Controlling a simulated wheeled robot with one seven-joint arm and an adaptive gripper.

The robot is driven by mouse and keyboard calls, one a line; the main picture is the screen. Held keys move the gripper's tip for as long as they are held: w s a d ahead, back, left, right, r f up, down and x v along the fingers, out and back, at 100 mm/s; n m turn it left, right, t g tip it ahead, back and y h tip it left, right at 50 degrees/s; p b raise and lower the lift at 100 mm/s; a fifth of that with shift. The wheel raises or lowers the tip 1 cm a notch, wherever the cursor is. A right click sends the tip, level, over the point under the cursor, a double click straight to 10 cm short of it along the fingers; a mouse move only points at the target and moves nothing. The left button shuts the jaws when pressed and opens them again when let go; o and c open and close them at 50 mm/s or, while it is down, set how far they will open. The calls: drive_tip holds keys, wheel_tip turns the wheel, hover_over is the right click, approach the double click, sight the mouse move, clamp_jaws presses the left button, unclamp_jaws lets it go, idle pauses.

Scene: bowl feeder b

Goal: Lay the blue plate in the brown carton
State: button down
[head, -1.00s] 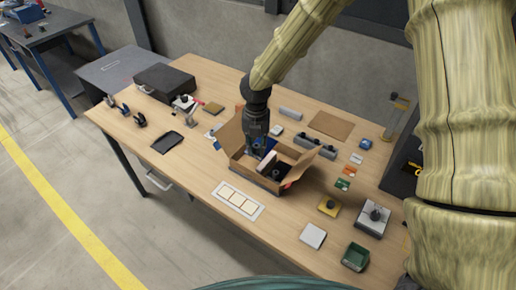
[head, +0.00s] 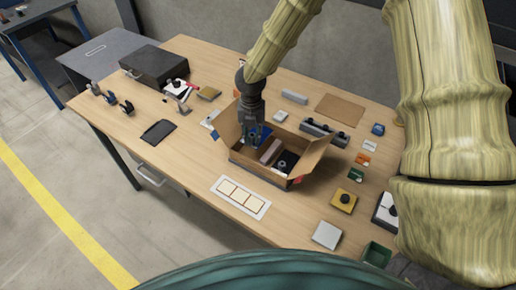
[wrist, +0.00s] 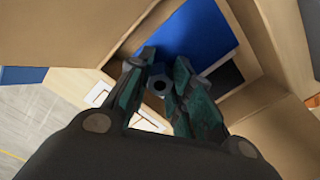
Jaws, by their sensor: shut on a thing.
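The brown carton (head: 256,174) stands open on the table with its flaps spread. My gripper (head: 254,143) points down into its left part. The blue plate (head: 265,131) shows beside the fingers, inside the carton's outline. In the wrist view the blue plate (wrist: 195,35) lies beyond the fingers, and my gripper (wrist: 160,84) is shut on a small dark round knob that appears to belong to it. Whether the plate touches the carton floor is hidden. A greyish-pink block (head: 270,150) and a black piece with a knob (head: 287,162) sit in the carton's right part.
A white panel with several squares (head: 241,197) lies in front of the carton. A grey rack with black knobs (head: 325,133) stands close behind right. A yellow plate with a knob (head: 344,200) and a black tray (head: 158,132) lie farther off. The carton flaps rise around my gripper.

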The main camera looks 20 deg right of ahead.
sight(252, 143)
drive_tip(key=f, duration=0.3)
drive_tip(key=shift+w+a, duration=0.1)
drive_tip(key=shift+w, duration=0.2)
drive_tip(key=shift+s+f+p, duration=0.15)
drive_tip(key=shift+s+p, duration=0.05)
drive_tip(key=shift+p, duration=0.1)
drive_tip(key=shift+f, duration=0.3)
drive_tip(key=shift+f+p, duration=0.5)
drive_tip(key=shift+f, duration=1.1)
drive_tip(key=shift+f, duration=0.15)
drive_tip(key=c, duration=1.3)
unclamp_jaws()
drive_tip(key=shift+w, duration=0.1)
drive_tip(key=shift+r+b, duration=1.3)
drive_tip(key=shift+r, duration=4.85)
